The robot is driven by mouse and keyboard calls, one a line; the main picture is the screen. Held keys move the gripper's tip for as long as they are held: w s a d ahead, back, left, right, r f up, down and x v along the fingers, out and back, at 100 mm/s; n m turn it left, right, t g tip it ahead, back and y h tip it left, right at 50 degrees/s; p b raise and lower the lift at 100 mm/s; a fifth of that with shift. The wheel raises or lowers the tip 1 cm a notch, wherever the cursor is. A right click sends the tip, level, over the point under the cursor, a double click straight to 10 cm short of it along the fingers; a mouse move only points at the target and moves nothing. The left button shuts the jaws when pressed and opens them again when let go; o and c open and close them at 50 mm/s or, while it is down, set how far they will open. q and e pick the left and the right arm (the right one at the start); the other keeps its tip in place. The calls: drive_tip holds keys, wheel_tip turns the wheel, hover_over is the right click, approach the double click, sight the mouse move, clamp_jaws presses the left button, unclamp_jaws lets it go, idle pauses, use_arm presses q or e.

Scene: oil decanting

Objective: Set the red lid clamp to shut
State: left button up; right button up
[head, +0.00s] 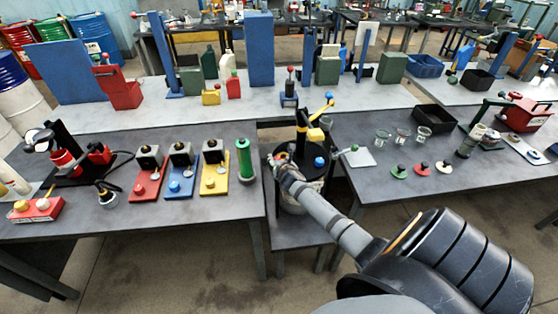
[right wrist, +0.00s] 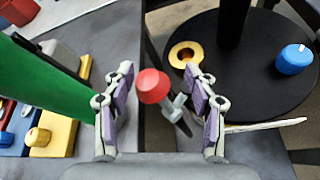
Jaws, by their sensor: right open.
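The red lid clamp shows in the right wrist view as a red knob (right wrist: 153,85) on a short grey lever at the edge of the black drum lid (right wrist: 225,95). The lever stands out tilted. My right gripper (right wrist: 160,105) is open, with its two padded fingers on either side of the knob and a gap on each side. In the head view my right gripper (head: 281,166) is at the left rim of the drum lid and hides most of the clamp there. My left gripper is in neither view.
A green cylinder (right wrist: 45,85) stands close to the left finger; it also shows in the head view (head: 244,158). A yellow ring (right wrist: 184,54) and a blue cap (right wrist: 294,59) sit on the lid. A yellow-armed pump (head: 316,132) rises from the drum. Table edges flank it.

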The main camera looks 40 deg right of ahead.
drive_tip(key=shift+w+a, duration=0.1)
drive_tip(key=shift+a, duration=0.1)
drive_tip(key=v, duration=1.2)
drive_tip(key=shift+d, duration=0.2)
drive_tip(key=s+f+m+g+y+b, duration=0.1)
drive_tip(key=s+f+m+g, duration=0.4)
drive_tip(key=f, duration=1.1)
drive_tip(key=s+f+m+g+y+b, duration=0.1)
drive_tip(key=s+f+m, duration=0.75)
drive_tip(key=f, duration=0.65)
drive_tip(key=s+a+f+m+g+y, duration=0.1)
drive_tip(key=s+a+f+m, duration=0.3)
drive_tip(key=s, duration=0.5)
drive_tip(key=s+a+f+m+g+y+b, duration=0.1)
drive_tip(key=s+a+f+m, duration=0.3)
drive_tip(key=s+f, duration=0.4)
drive_tip(key=s+a+f+m+g+y, duration=0.1)
drive_tip(key=s+a+f+m, duration=0.4)
drive_tip(key=s, duration=0.5)
drive_tip(key=shift+s+f+g+b, duration=0.3)
drive_tip(key=shift+f+g+b, duration=0.05)
drive_tip(key=shift+f+g, duration=0.5)
